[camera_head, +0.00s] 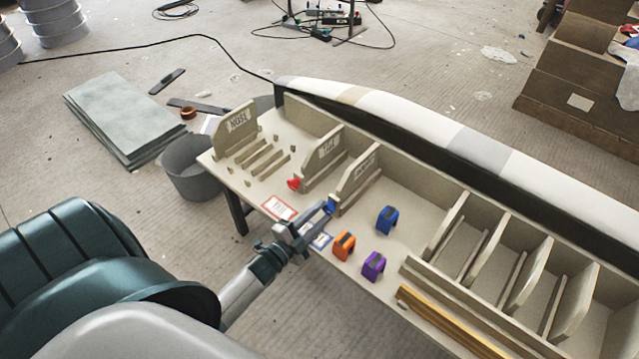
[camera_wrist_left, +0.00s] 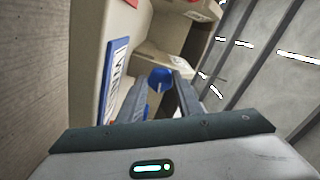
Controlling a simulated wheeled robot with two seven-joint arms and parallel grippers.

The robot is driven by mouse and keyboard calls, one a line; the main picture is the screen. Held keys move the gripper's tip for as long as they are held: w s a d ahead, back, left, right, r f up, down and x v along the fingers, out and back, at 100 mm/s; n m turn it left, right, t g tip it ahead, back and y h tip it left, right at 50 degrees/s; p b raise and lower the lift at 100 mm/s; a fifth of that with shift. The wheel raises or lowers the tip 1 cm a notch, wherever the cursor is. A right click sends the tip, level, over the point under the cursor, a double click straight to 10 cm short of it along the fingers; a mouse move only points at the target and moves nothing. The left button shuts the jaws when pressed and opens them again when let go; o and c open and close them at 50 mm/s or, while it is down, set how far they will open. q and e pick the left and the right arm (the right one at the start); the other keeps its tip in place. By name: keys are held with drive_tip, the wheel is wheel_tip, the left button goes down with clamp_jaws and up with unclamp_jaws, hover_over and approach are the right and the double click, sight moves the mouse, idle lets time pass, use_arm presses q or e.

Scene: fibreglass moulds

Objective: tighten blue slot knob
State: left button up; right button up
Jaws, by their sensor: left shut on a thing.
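The blue slot knob (camera_head: 331,207) is at the front of a slot divider on the bench. In the left wrist view the blue knob (camera_wrist_left: 159,78) lies between the fingertips. My left gripper (camera_head: 318,214) reaches in from the lower left and is shut on the knob; it also shows in the left wrist view (camera_wrist_left: 160,88). A blue-framed label (camera_head: 320,240) lies on the bench beside the gripper and shows large in the left wrist view (camera_wrist_left: 114,75). A red knob (camera_head: 294,184) sits on the neighbouring divider to the left. My right gripper is not in view.
Blue (camera_head: 387,220), orange (camera_head: 344,246) and purple (camera_head: 374,266) clamp-like blocks stand on the bench right of the gripper. A red-framed label (camera_head: 279,208) lies to its left. Upright dividers (camera_head: 355,177) stand behind. A grey bucket (camera_head: 192,172) is on the floor at the left.

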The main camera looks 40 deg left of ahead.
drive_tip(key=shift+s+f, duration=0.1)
use_arm(q)
drive_tip(key=o, duration=1)
drive_tip(key=shift+o, duration=0.2)
drive_tip(key=shift+s, duration=0.1)
drive_tip(key=shift+s, duration=0.6)
drive_tip(key=s+a+b, duration=0.1)
drive_tip(key=s, duration=1.5)
drive_tip(key=shift+a, duration=0.15)
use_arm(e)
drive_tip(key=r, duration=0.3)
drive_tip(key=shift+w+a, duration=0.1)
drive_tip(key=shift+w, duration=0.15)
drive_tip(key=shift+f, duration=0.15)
